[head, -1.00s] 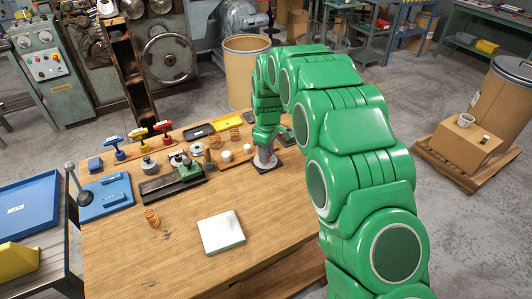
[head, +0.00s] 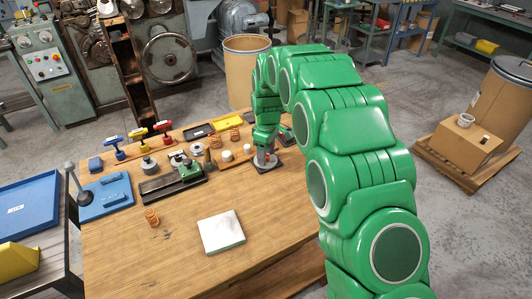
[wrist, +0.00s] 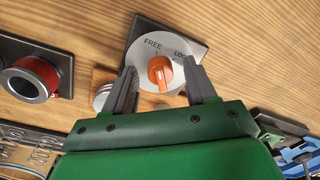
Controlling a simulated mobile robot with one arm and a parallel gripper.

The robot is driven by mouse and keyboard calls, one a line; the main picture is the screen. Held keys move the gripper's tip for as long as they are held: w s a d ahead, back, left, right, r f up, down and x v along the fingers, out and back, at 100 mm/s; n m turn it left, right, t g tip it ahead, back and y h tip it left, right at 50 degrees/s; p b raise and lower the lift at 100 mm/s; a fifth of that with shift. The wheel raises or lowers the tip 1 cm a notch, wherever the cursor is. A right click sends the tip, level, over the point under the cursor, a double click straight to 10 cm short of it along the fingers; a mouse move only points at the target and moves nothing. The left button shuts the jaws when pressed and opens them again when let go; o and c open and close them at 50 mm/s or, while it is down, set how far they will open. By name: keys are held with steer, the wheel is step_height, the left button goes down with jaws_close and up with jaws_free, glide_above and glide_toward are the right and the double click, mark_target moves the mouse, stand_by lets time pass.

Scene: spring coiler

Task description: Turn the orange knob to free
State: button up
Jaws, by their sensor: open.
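The orange knob (wrist: 160,72) stands on a round light-grey dial (wrist: 179,48) on a dark square plate (wrist: 192,32). My gripper (wrist: 159,68) is open, with one finger on each side of the knob and gaps showing between. In the head view my gripper (head: 264,152) is pointing down over the plate, and the knob is hidden there.
Beside the plate are white-topped parts (head: 226,155) and copper springs (head: 235,134). A white block (head: 221,232) and a spring (head: 152,217) are in front. The table's front right is clear.

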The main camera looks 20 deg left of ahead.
mark_target(268, 155)
steer(key=shift+w+r, duration=0.2)
steer(key=shift+r, duration=3.65)
steer(key=shift+s+d+r, duration=0.1)
steer(key=shift+d+r, duration=0.1)
steer(key=shift+d, duration=0.15)
steer(key=s+d+r+m, duration=0.4)
steer(key=s+d+r, duration=0.2)
steer(key=s+d, duration=0.45)
steer(key=s+d+r+m, duration=0.4)
steer(key=s+d+r, duration=0.25)
steer(key=d, duration=0.65)
steer(key=s+d+f+m, duration=0.1)
steer(key=s+d+m, duration=0.3)
steer(key=s, duration=0.9)
steer(key=s+d+f+m+g, duration=0.1)
steer(key=s+d+m, duration=0.3)
steer(key=s, duration=0.9)
steer(key=d, duration=0.2)
steer(key=shift+d, duration=0.4)
